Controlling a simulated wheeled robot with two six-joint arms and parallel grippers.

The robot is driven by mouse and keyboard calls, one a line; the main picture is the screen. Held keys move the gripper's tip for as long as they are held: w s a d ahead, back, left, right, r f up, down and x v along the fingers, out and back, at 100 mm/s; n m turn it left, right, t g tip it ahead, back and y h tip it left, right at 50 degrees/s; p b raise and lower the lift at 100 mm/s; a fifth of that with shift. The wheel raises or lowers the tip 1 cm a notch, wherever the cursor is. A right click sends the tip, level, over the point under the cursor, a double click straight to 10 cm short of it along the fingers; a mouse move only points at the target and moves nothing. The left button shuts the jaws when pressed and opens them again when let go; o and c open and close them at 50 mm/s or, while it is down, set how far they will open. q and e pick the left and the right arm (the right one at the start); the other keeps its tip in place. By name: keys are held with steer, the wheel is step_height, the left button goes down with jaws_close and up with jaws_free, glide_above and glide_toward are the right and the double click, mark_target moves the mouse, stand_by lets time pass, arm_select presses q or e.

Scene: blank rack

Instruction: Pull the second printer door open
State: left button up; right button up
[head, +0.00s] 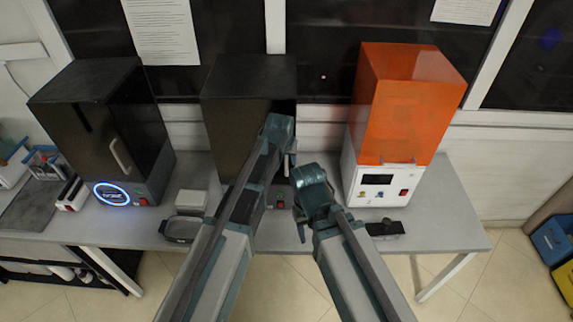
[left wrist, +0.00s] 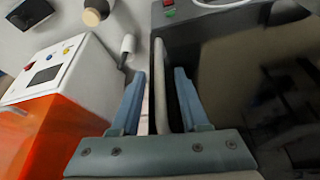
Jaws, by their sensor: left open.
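The second printer (head: 235,110) is the middle black box on the table, and its door looks shut. Its black front also shows in the left wrist view (left wrist: 225,50). In the left wrist view the pale bar handle (left wrist: 161,80) stands between the two blue fingers of my open left gripper, with gaps seen on both sides.
A black printer (head: 90,120) with a handle and blue-lit ring stands at left. An orange and white printer (head: 405,110) stands close on the right. A grey tray (head: 182,229) and a dark small item (head: 385,229) lie near the table's front edge.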

arm_select(q)
jaws_close()
stand_by(1.4)
